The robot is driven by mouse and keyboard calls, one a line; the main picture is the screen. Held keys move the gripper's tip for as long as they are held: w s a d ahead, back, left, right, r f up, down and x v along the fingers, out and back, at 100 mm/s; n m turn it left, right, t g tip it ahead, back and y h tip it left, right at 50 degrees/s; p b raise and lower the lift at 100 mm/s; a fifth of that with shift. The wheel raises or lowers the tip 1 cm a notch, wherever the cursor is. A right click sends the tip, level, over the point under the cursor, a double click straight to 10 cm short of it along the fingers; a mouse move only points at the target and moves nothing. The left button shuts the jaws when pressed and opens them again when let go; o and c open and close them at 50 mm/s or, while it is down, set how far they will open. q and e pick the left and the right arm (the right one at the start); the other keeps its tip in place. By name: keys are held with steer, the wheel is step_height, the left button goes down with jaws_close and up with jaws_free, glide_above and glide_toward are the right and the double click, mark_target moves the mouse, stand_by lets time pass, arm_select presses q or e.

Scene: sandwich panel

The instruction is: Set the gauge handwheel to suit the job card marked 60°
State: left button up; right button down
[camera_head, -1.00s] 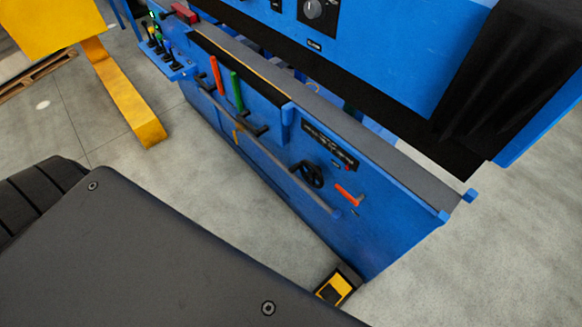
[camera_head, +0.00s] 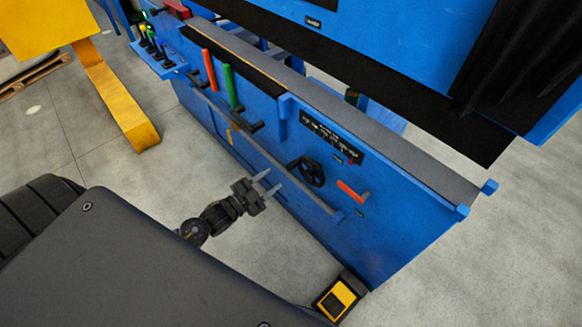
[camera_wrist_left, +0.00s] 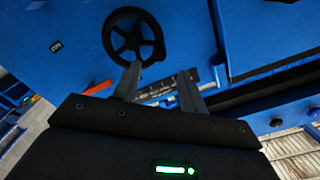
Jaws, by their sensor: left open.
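The black spoked handwheel (camera_head: 304,166) is on the front of the blue machine panel. In the left wrist view the wheel (camera_wrist_left: 131,35) shows just beyond my fingers, near the top. A black gauge strip with light marks (camera_head: 331,137) and a small red part is above the wheel; the marks are too small to read. My left gripper (camera_head: 271,182) is open and empty, a little left of the wheel in the head view. Its fingers (camera_wrist_left: 158,82) appear apart from the wheel, the left one close below its rim. No 60° job card is readable. My right gripper is not in view.
A rail (camera_head: 262,156) runs along the panel left of the wheel. An orange-handled lever (camera_head: 349,190) is right of it. Orange (camera_head: 209,69) and green (camera_head: 229,84) levers stand farther left. A yellow-black pedal box (camera_head: 338,298) is on the floor.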

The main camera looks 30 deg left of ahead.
mark_target(288, 169)
arm_select(q)
steer(key=x, duration=0.9)
steer(key=shift+d+f, duration=0.1)
jaws_close()
